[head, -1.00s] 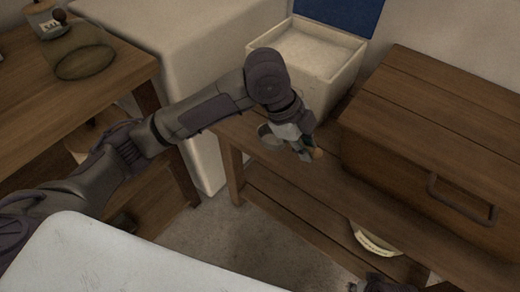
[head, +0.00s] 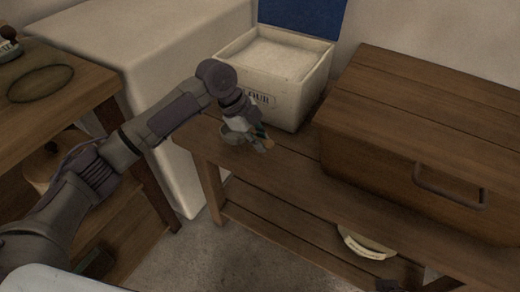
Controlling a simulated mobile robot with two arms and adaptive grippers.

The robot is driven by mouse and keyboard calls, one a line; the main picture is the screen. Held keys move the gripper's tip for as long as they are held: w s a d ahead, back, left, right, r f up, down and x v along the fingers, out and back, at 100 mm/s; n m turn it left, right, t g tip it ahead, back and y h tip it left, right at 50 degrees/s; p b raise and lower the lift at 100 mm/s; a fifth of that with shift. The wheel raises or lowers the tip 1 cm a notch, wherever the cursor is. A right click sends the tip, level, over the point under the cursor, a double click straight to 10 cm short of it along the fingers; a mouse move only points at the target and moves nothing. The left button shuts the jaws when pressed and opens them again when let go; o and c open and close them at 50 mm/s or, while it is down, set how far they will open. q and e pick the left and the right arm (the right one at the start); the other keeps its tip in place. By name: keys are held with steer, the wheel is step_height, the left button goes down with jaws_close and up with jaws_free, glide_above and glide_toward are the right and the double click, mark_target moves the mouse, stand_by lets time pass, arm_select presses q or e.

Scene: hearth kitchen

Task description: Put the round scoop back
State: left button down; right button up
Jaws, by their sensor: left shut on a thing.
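The round scoop (head: 230,136) shows as a small grey bowl with a brown handle end. My left gripper (head: 260,139) is shut on the scoop, with the bowl sticking out to its left. It holds the scoop over the left end of the wooden bench, in front of the white bin (head: 262,104). The bin's blue lid (head: 302,14) stands open, and white powder fills much of it. The lettering on its front is partly hidden by my arm. Whether the scoop touches the bench is unclear. My right gripper is not seen.
A wooden chest (head: 400,165) with a dark handle stands on the bench (head: 285,190), right of the bin. A cream curved object (head: 366,243) lies on the lower shelf. A wooden table (head: 80,85) stands at left beside a pale block (head: 150,50). Bare floor shows below.

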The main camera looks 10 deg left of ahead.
arm_select(q)
step_height(320, 180, down, 3)
steer(key=shift+b, duration=0.35)
steer(key=shift+f, duration=0.15)
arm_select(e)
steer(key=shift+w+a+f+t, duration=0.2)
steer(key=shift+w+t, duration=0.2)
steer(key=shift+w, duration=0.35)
arm_select(q)
steer(key=c, duration=1.1)
jaws_free()
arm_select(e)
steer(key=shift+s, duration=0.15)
